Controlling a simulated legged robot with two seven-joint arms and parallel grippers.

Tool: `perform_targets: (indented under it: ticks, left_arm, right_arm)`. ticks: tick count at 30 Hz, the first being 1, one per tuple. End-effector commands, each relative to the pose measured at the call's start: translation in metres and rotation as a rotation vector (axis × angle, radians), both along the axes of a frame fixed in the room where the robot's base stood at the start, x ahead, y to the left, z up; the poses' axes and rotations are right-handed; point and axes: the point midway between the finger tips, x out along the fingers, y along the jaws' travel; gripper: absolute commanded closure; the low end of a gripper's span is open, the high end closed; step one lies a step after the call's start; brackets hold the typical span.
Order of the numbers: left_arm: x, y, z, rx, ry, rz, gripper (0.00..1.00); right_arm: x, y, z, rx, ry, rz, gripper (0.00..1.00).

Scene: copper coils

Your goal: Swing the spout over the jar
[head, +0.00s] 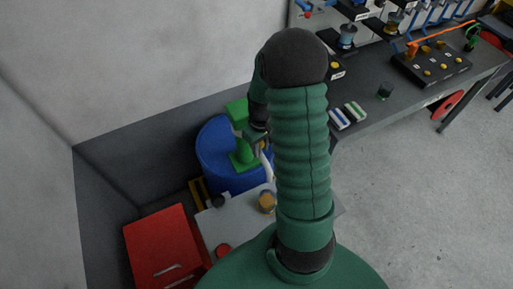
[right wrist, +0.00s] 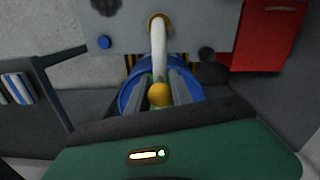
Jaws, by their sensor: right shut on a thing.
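A green hand pump (head: 240,150) stands on a blue drum (head: 213,160). Its white curved spout (head: 267,168) points toward a jar with amber contents (head: 267,202) on a grey table. In the right wrist view the spout (right wrist: 158,45) runs from a yellow knob (right wrist: 159,95) to the jar (right wrist: 158,20), its tip overlapping the jar's mouth; the height gap cannot be told. My right gripper (right wrist: 159,92) is shut on the yellow knob at the spout's near end; in the head view my ribbed green arm partly hides it. My left gripper is out of view.
A red cabinet (head: 163,248) stands left of the grey table (head: 215,225). Dark round items and a red one (head: 223,251) lie on that table. A dark workbench (head: 390,105) with a control box (head: 432,65) runs along the right. Open floor lies at lower right.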

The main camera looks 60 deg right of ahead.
Motion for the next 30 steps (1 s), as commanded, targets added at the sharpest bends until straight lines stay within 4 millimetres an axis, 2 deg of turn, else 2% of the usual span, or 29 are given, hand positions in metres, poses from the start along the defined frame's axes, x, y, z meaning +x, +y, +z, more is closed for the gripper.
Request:
perform_targets:
  ticks: [13, 14, 18, 26, 30]
  left_arm:
    - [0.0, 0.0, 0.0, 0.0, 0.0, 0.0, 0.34]
    - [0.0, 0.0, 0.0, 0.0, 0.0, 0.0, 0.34]
    - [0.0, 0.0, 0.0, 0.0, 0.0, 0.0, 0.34]
    - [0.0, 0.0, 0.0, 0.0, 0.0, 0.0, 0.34]
    - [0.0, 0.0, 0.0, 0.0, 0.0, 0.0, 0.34]
  right_arm:
    - [0.0, -0.004, 0.001, -0.007, -0.005, 0.013, 1.0]
    - [0.0, -0.004, 0.001, -0.007, -0.005, 0.012, 0.71]
    - [0.0, -0.003, 0.001, -0.005, -0.004, 0.012, 0.55]
    - [0.0, -0.003, 0.001, -0.003, -0.002, 0.012, 0.55]
    - [0.0, -0.003, 0.012, -0.006, -0.005, 0.012, 0.55]
